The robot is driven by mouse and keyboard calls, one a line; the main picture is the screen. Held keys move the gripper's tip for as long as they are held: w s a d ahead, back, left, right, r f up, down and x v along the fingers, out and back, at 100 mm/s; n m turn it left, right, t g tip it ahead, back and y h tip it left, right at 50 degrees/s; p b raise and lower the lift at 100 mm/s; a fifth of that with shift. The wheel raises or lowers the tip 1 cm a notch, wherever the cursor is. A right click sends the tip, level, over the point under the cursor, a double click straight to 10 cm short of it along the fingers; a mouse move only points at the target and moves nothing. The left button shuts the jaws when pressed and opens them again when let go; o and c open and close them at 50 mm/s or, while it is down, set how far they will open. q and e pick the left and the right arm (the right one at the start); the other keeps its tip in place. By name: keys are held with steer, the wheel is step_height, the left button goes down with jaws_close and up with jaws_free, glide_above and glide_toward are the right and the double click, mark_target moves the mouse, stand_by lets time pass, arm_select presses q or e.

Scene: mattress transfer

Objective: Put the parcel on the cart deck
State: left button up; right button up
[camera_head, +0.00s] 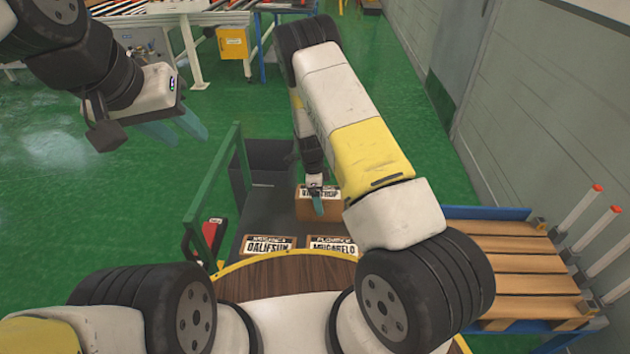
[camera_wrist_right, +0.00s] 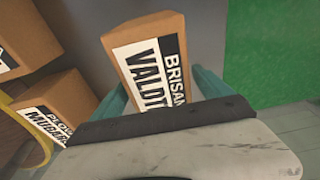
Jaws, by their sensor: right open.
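A brown cardboard parcel (camera_head: 304,209) with a white and black label stands on the dark cart deck (camera_head: 272,212). In the right wrist view the parcel (camera_wrist_right: 148,50) has a label with "VALDT" and "BRISAN" in sight, and it sits between the two teal fingers. My right gripper (camera_head: 318,206) is open around the parcel. I cannot tell whether the fingers touch it; its lower part is hidden by the gripper. My left gripper (camera_head: 172,130) is open and empty, high over the green floor at the upper left.
Two more labelled boxes, a left one (camera_head: 268,245) and a right one (camera_head: 333,245), stand on the near deck. A dark bin (camera_head: 270,158) and green rail (camera_head: 214,180) border the cart. A wooden pallet (camera_head: 520,270) lies right. Open floor (camera_head: 90,200) lies left.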

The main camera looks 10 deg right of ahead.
steer(key=r, duration=0.5)
steer(key=a+r, duration=0.1)
steer(key=r, duration=0.2)
steer(key=shift+w+a+r, duration=0.1)
steer(key=shift+r, duration=0.25)
steer(key=s+d+r+n+t+y, duration=0.15)
steer(key=s+r+n, duration=0.35)
steer(key=r, duration=0.9)
steer(key=s+r+n+t+y, duration=0.15)
steer(key=s+r+n, duration=0.25)
steer(key=r, duration=0.9)
steer(key=s+d+r+n+t, duration=0.1)
steer(key=s+r+n, duration=0.4)
steer(key=s, duration=0.4)
steer(key=s+d+r+n+t+y, duration=0.1)
steer(key=s+r+n+t, duration=0.1)
steer(key=s+r+n, duration=0.4)
steer(key=s, duration=0.4)
steer(key=shift+s+n+t, duration=0.15)
steer(key=shift+n+t, duration=0.15)
steer(key=shift+n, duration=0.1)
